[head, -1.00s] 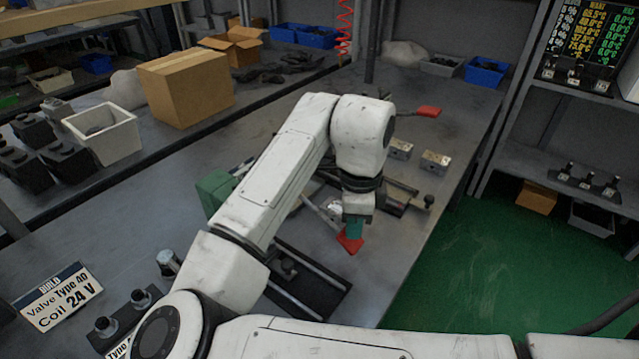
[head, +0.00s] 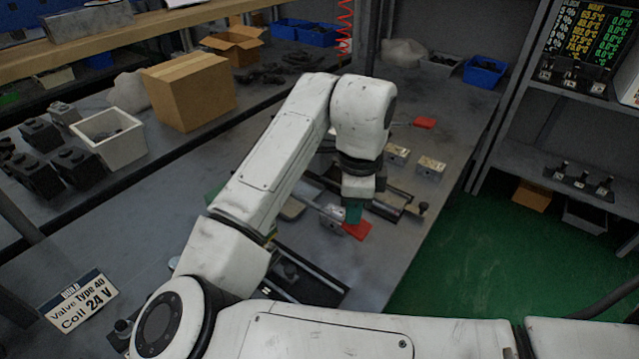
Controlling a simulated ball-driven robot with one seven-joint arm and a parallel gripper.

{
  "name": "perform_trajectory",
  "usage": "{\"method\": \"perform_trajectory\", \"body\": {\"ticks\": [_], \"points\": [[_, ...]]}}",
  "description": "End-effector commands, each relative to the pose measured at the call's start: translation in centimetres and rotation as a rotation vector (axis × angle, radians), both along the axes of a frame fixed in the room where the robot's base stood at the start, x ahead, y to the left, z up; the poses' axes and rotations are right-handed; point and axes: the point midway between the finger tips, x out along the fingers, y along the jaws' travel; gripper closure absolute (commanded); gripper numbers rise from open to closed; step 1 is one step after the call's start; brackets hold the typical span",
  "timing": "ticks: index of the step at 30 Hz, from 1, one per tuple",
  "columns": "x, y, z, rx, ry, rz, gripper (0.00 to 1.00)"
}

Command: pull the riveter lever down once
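A metal lever rod (head: 321,208) with a red grip (head: 357,230) at its end sticks out beneath my arm over the grey bench.
A second red handle (head: 425,122) lies farther back on the bench. Small metal blocks (head: 431,167) and a dark rail fixture (head: 400,205) are right of my gripper. A cardboard box (head: 188,92) and a white bin (head: 110,138) stand left. Green floor is clear at right.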

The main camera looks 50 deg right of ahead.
Motion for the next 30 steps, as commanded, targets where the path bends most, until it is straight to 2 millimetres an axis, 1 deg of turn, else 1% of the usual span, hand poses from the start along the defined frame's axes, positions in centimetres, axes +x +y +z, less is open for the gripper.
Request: {"method": "perform_trajectory", "body": {"ticks": [1,3,30], "points": [[-0.1,0.0,0.8,0.000,0.002,-0.002,1.00],[-0.1,0.0,1.5,0.000,0.002,-0.002,1.00],[-0.1,-0.1,9.6,-0.002,0.003,-0.003,1.00]]}}
